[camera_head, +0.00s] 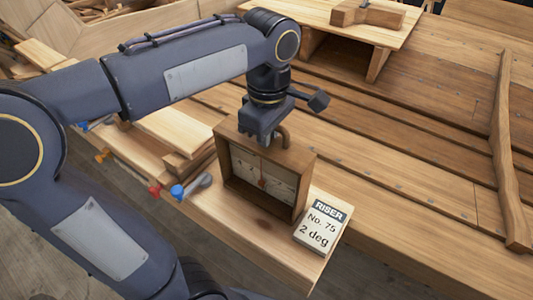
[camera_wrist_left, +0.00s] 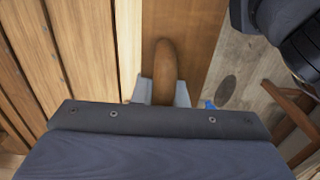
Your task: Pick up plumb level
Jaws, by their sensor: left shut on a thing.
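The plumb level (camera_head: 262,176) is a wooden box frame with a pale dial face and a curved brown handle on top. It stands upright on a light wooden plank in the head view. My left gripper (camera_head: 264,136) comes down from above and is shut on the handle. In the left wrist view the handle (camera_wrist_left: 164,75) sits between the fingers of the left gripper (camera_wrist_left: 163,92). Part of the top of the level is hidden by the gripper. My right gripper is not in view.
A card reading "RISER No. 75 2 deg" (camera_head: 320,222) lies right of the level. Blue-, red- and orange-ended tools, one a blue-ended one (camera_head: 178,192), lie to the left. A small wooden table (camera_head: 345,24) stands behind. A long wooden strip (camera_head: 504,150) lies on the planking at right.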

